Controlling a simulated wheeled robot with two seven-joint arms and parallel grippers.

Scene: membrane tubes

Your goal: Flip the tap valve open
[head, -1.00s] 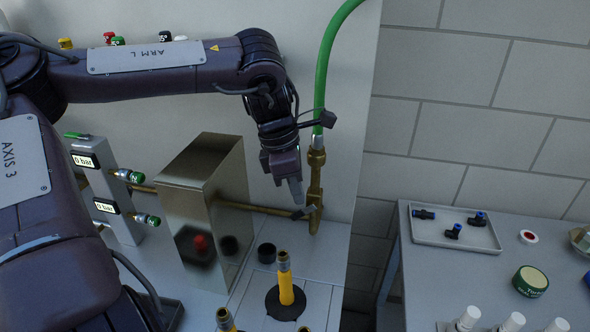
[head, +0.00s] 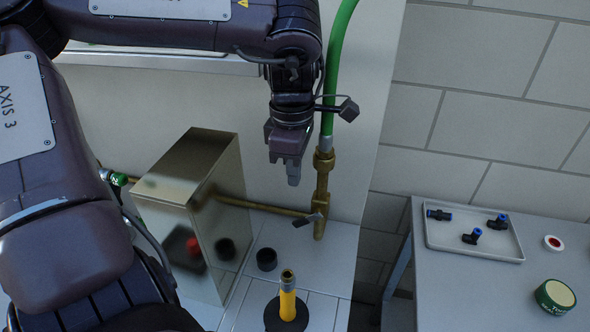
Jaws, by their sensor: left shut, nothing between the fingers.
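The tap valve is a brass fitting (head: 321,190) on the pipe at the back wall, with a green hose (head: 338,65) running up from its top. Its small dark grey lever (head: 306,219) points left and slightly down, roughly along the horizontal brass pipe. My left gripper (head: 293,181) points down, shut and empty, above the lever and to the left of the upright brass part. A gap shows between its fingertips and the lever. My right gripper is out of view.
At right, a grey table (head: 450,285) holds a tray (head: 470,247) of blue-black fittings.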

